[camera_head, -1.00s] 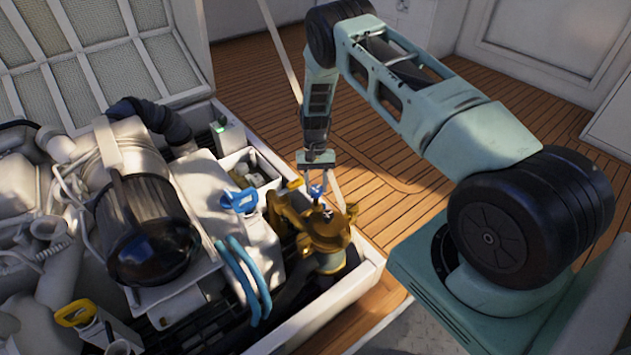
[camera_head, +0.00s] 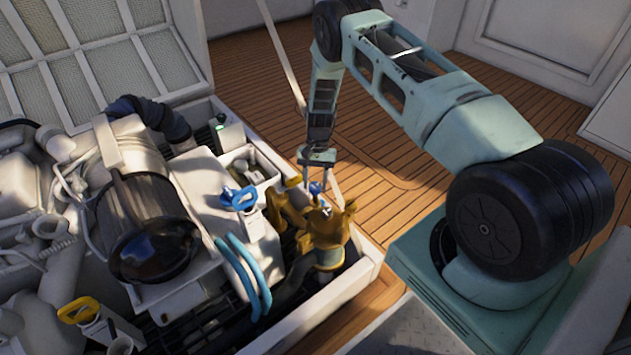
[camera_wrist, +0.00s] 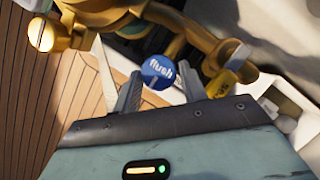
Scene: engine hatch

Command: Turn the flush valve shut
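The flush valve shows as a round blue disc marked "flush" (camera_wrist: 158,72) on brass pipework in the wrist view. In the head view its blue part (camera_head: 315,188) sits at the top of the brass fittings (camera_head: 327,228). My gripper (camera_wrist: 160,90) points down at it, with its two fingers apart and the blue disc showing between their tips. I cannot tell whether either finger touches it. In the head view my gripper (camera_head: 318,178) is just above the brass fittings. The valve's stem is hidden behind the disc.
A yellow handle (camera_wrist: 224,82) is close to the right finger. A blue handle (camera_head: 239,198) and blue hoses (camera_head: 243,272) lie left of the brass fittings. A white bin (camera_head: 250,168) stands behind. Wooden deck (camera_head: 400,190) is open beyond the hatch edge.

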